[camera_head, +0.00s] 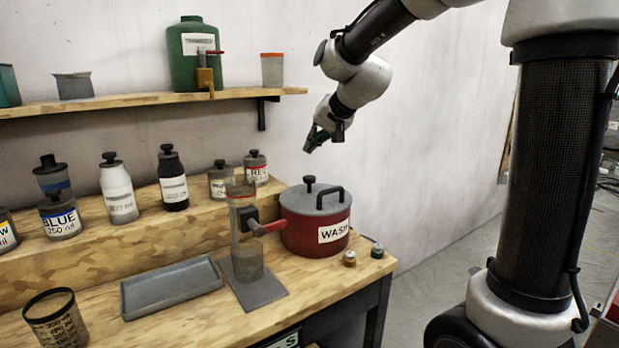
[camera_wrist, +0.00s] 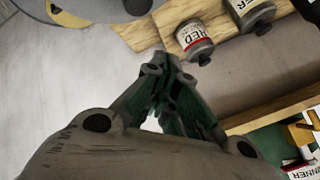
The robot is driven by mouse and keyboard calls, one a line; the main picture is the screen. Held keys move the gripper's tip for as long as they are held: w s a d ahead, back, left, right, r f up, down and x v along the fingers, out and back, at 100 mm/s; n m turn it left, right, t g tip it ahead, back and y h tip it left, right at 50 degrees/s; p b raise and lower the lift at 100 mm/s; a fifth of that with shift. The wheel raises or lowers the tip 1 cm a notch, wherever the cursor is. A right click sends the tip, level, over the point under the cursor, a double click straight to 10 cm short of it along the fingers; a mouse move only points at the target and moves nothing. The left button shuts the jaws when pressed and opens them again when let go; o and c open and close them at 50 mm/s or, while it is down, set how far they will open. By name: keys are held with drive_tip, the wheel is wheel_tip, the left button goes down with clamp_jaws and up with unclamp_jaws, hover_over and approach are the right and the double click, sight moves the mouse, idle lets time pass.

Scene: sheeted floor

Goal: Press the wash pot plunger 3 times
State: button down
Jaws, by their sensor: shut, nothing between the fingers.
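The wash pot (camera_head: 303,232) is a red pot labelled WASH, standing on the right end of the workbench. Its grey lid (camera_head: 325,200) carries a black plunger knob (camera_head: 309,182) and a black loop handle beside it. My gripper (camera_head: 309,149) is above the pot and apart from it, with the fingers shut and empty. In the wrist view my gripper (camera_wrist: 168,62) has its fingertips together. A grey rounded shape at the top left of the wrist view may be part of the pot, but it is cut off.
A clear cylinder stand (camera_head: 262,290) with a red lever sits left of the pot. A grey tray (camera_head: 172,288) lies farther left. Bottles (camera_head: 117,190) line the raised step. A shelf (camera_head: 130,104) holds a green container (camera_head: 195,55). Two small knobs (camera_head: 350,258) sit at the bench's right edge.

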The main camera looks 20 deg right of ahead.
sight(310, 179)
wheel_tip(310, 179, up, 4)
drive_tip(key=shift+f, duration=0.1)
idle(0.4)
drive_tip(key=shift+f, duration=4.45)
drive_tip(key=shift+f, duration=0.35)
